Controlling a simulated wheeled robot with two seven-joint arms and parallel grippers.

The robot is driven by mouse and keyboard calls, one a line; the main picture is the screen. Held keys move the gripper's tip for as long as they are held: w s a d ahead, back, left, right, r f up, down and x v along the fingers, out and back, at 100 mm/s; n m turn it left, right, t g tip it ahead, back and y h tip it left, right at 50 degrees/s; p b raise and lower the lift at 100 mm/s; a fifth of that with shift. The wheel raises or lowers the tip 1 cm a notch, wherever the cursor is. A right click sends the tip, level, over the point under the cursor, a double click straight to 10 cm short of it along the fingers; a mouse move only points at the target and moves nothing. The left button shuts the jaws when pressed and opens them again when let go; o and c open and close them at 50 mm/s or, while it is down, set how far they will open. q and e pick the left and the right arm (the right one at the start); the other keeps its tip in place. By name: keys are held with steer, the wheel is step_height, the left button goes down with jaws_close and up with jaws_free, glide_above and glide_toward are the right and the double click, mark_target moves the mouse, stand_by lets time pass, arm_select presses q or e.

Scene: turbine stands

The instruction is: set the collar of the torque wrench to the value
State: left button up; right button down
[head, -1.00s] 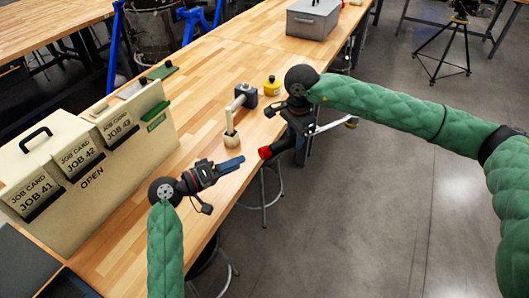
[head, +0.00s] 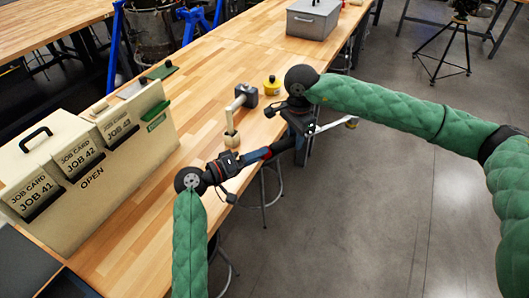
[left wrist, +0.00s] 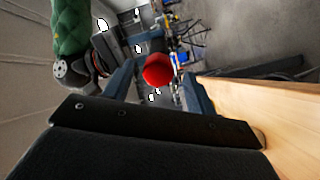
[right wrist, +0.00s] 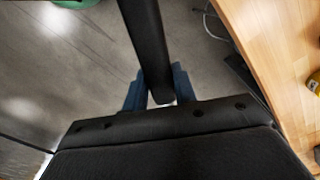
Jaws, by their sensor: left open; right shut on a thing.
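The torque wrench (head: 286,146) is held out beyond the table's front edge, its dark handle toward my left gripper and its silver shaft pointing right. My right gripper (head: 301,128) is shut on it; the dark handle (right wrist: 146,45) runs up between the fingers in the right wrist view. The wrench's red end (left wrist: 158,70) faces the left wrist camera. My left gripper (head: 260,154) is open, its blue fingers on either side of that red end in the left wrist view. Whether they touch it I cannot tell. No scale value is readable.
A mallet (head: 240,101) and a yellow round object (head: 271,85) are on the wooden table (head: 215,105). A cream job-card box (head: 110,172) stands at left. A grey toolbox (head: 313,19) is at the back. Stools are below the table edge.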

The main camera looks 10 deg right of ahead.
arm_select(q)
steer(key=shift+w+d, duration=0.1)
steer(key=shift+d, duration=0.2)
arm_select(e)
steer(key=shift+d, duration=0.1)
stand_by(0.3)
arm_select(q)
steer(key=c, duration=1.1)
arm_select(e)
steer(key=shift+r, duration=0.1)
arm_select(q)
steer(key=n, duration=0.5)
steer(key=shift+a, duration=0.1)
